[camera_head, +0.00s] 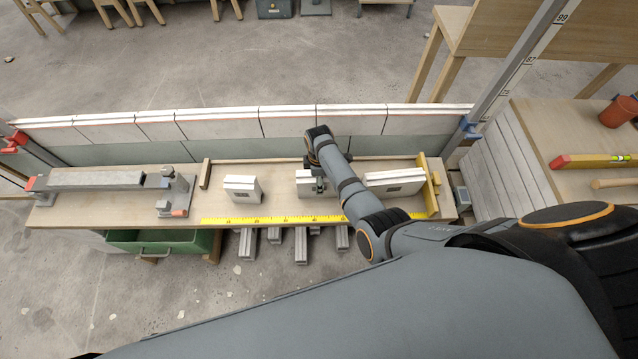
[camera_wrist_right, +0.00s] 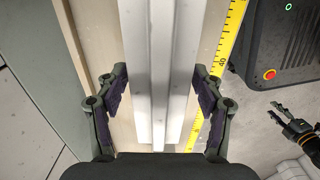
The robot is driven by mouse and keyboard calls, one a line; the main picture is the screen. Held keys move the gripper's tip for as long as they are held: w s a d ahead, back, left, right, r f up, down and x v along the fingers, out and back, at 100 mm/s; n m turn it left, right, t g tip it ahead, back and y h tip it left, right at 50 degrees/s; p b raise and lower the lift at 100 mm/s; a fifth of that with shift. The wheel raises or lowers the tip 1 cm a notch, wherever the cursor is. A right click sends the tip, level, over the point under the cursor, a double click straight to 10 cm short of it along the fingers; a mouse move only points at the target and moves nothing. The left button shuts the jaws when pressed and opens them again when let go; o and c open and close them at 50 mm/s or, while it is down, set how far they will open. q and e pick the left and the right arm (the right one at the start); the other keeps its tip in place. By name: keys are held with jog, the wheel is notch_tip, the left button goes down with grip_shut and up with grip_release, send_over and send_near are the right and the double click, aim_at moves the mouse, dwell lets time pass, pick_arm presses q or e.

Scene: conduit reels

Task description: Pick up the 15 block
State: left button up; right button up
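Three pale grey-white blocks lie on the bench (camera_head: 205,208) in the head view: a short left block (camera_head: 242,188), a middle block (camera_head: 304,188) and a longer right block (camera_head: 397,181). No number is readable on them, so I cannot tell which is the 15 block. My right gripper (camera_head: 318,186) is over the middle block, hiding part of it. In the right wrist view, my right gripper (camera_wrist_right: 160,82) has its fingers spread on both sides of a long pale block (camera_wrist_right: 158,60); contact is not clear. My left gripper (camera_wrist_right: 282,112) is open and empty at the right.
A yellow tape scale (camera_head: 270,220) runs along the bench's front edge. A yellow stop (camera_head: 430,185) stands at the right end and a grey clamp fixture (camera_head: 175,190) at the left. A wooden strip and a low block wall (camera_head: 225,124) lie behind. A green drawer (camera_head: 160,243) hangs open below.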

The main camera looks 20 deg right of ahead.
jog(key=shift+w+r, duration=0.1)
grip_shut()
dwell(0.3)
